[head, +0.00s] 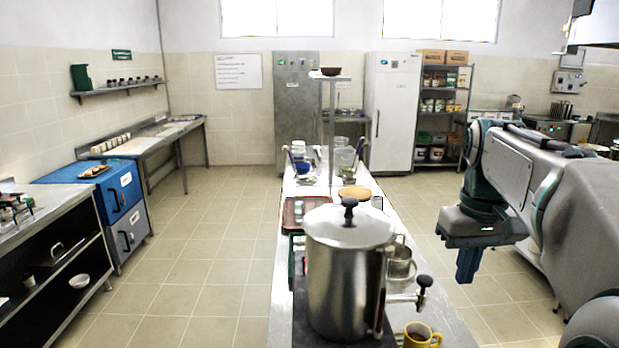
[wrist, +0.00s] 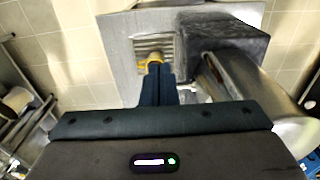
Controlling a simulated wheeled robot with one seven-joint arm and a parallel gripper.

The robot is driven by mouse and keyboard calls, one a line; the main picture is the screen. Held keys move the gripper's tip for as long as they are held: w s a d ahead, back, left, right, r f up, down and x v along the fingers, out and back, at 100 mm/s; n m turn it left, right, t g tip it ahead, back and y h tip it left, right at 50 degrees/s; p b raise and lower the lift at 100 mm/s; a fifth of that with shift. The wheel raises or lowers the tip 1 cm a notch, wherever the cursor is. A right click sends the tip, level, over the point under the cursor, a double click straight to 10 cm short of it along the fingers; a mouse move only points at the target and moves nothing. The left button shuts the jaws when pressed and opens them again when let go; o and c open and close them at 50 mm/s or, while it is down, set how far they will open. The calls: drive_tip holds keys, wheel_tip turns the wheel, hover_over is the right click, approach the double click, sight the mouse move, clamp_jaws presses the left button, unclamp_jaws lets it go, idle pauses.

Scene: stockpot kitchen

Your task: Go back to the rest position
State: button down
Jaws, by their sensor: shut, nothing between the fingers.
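My gripper (head: 467,278) hangs in the air to the right of the counter in the head view, fingers pointing down. Its fingers (wrist: 157,82) are together and empty in the wrist view. A large steel stockpot (head: 338,275) with a lid and black knob stands on the counter, left of my gripper. A tap with a black knob (head: 424,281) sticks out of its right side. A yellow mug (head: 420,337) stands below the tap. In the wrist view the mug (wrist: 143,66) is partly hidden behind my fingertips, by a slotted grate (wrist: 152,44).
The counter (head: 451,326) runs away from me, with a wooden round board (head: 354,193), a brown tray (head: 293,212) and a metal cup (head: 401,262). A blue cabinet (head: 120,193) and shelving stand at left. The tiled floor (head: 200,270) between is clear.

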drive_tip(key=s+a+f+t, duration=0.3)
drive_tip(key=s+a+f, duration=0.7)
drive_tip(key=f, duration=0.4)
drive_tip(key=shift+s+a, duration=0.25)
drive_tip(key=shift+s, duration=0.5)
drive_tip(key=shift+f, duration=0.1)
idle(0.4)
